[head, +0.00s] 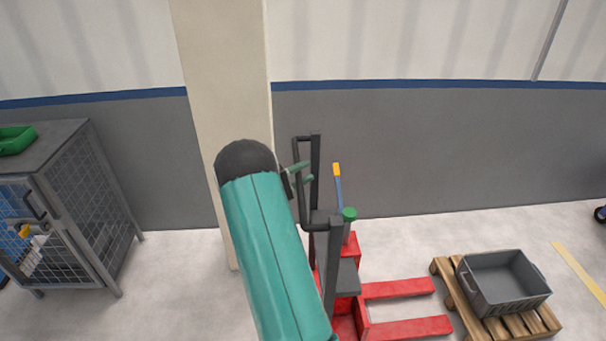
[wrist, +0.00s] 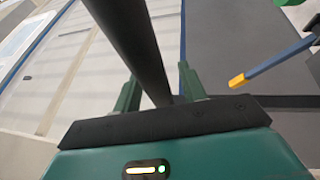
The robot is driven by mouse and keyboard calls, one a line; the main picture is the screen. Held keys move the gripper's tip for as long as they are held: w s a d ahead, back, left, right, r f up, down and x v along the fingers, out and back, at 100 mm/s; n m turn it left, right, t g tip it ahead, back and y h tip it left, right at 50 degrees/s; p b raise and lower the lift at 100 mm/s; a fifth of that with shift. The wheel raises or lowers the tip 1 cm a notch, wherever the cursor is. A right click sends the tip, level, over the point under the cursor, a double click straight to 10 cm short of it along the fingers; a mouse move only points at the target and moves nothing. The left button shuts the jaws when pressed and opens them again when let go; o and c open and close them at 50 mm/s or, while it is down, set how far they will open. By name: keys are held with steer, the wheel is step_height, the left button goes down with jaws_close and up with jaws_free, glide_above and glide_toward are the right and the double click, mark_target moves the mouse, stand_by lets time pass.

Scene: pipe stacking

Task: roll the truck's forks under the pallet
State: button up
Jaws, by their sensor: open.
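The red pallet truck (head: 348,323) stands right of my arm, with a black frame handle (head: 316,150) rising from it. Its two red forks (head: 398,289) lie low and point right toward the wooden pallet (head: 518,326). The fork tips are beside the pallet's left side, and I see no part of them under it. My gripper (head: 304,173) is open at the handle's upper part. In the wrist view, a dark handle bar (wrist: 133,40) passes between the green fingers of my gripper (wrist: 158,72). Whether they touch it, I cannot tell.
A grey crate (head: 503,284) sits on the pallet. A blue lever with a yellow tip (head: 337,170) and a green knob (head: 349,214) rise from the truck. A mesh cage (head: 92,210) stands left, and a pillar (head: 228,90) behind my arm. Floor right of the pallet is open.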

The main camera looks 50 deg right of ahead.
jaws_close()
steer(key=shift+s+d, duration=0.1)
steer(key=s+d, duration=1.8)
steer(key=s, duration=0.2)
steer(key=s+d, duration=1.8)
steer(key=s, duration=0.3)
steer(key=shift+s, duration=0.3)
